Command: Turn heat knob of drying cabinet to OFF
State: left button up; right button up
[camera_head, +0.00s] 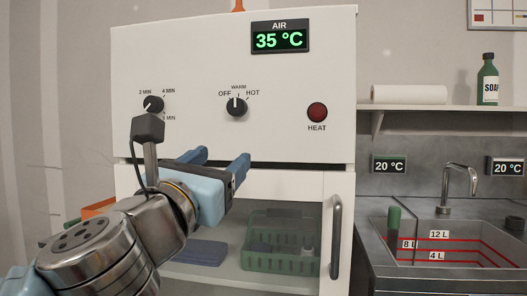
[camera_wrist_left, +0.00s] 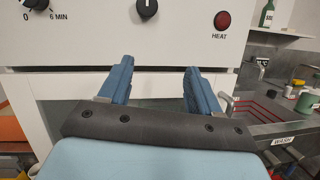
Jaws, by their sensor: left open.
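The drying cabinet (camera_head: 190,60) is a white box with a green AIR display (camera_head: 280,40) reading 35 °C. Its heat knob (camera_head: 236,107) is black, with a white pointer mark standing about upright, near WARM; OFF is printed at upper left and HOT at upper right. The knob also shows, cut by the top edge, in the left wrist view (camera_wrist_left: 147,8). My left gripper (camera_head: 226,154) is open and empty, below the heat knob and apart from it. In the left wrist view its two blue fingers (camera_wrist_left: 160,66) point toward the panel's lower edge. My right gripper is out of view.
A timer knob (camera_head: 153,104) sits left on the panel, partly behind my arm. A dark red HEAT lamp (camera_head: 317,112) is at right. Below, a glazed door with a vertical handle (camera_head: 336,237) shows a green rack (camera_head: 281,262) inside. A sink (camera_head: 460,239) stands to the right.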

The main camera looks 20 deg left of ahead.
aim_at(235, 109)
pick_arm(q)
notch_tip(235, 109, up, 3)
jog(key=s+a+t+y, duration=0.1)
jog(key=s+a, duration=0.1)
jog(key=s, duration=0.1)
jog(key=x, duration=0.4)
jog(key=p+x, duration=0.1)
jog(key=x, duration=0.4)
jog(key=p+x, duration=0.1)
jog(key=x, duration=0.4)
jog(key=shift+d, duration=0.3)
